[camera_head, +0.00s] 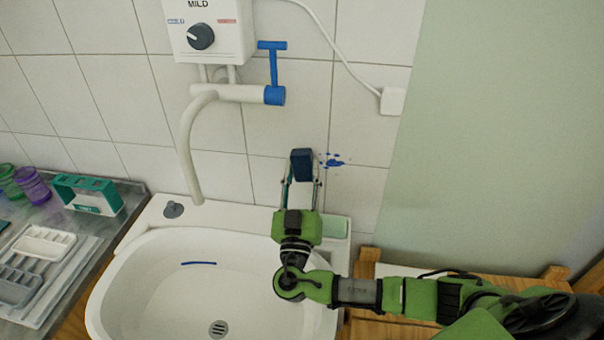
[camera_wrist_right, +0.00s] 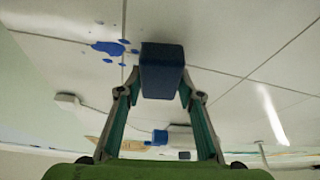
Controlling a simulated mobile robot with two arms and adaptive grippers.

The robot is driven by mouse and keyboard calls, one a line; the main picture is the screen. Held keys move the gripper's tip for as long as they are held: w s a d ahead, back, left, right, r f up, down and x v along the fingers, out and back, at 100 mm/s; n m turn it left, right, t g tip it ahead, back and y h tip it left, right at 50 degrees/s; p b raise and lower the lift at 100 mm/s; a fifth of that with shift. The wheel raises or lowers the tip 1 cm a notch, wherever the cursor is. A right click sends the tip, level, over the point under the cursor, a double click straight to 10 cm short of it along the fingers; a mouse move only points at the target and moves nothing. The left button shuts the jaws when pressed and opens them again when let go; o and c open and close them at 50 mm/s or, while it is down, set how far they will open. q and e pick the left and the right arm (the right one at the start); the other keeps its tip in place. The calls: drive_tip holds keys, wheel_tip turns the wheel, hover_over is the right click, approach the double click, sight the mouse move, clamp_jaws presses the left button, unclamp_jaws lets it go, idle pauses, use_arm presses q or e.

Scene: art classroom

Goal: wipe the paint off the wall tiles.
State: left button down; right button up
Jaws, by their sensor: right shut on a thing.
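Blue paint (camera_head: 333,162) marks the white wall tiles (camera_head: 287,110) above the right side of the sink, as a small splatter. It also shows in the right wrist view (camera_wrist_right: 108,47) as a blotch with several smaller spots. My right gripper (camera_head: 302,172) is shut on a dark blue block, likely a sponge (camera_head: 302,160). In the right wrist view the block (camera_wrist_right: 162,72) sits between the fingertips, just beside the paint. It is close to the tiles; I cannot tell whether it touches them. My left gripper is not in view.
The white sink (camera_head: 130,285) lies below, with a curved tap (camera_head: 187,150) and a water heater (camera_head: 210,35) above it. A white socket box (camera_head: 392,101) with a cable is on the wall at right. A metal counter (camera_head: 130,198) with cups and trays is at left.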

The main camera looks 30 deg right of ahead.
drive_tip(key=shift+w+d+b, duration=0.25)
drive_tip(key=shift+w+b, duration=0.05)
drive_tip(key=shift+w, duration=0.05)
drive_tip(key=shift+s+d, duration=0.1)
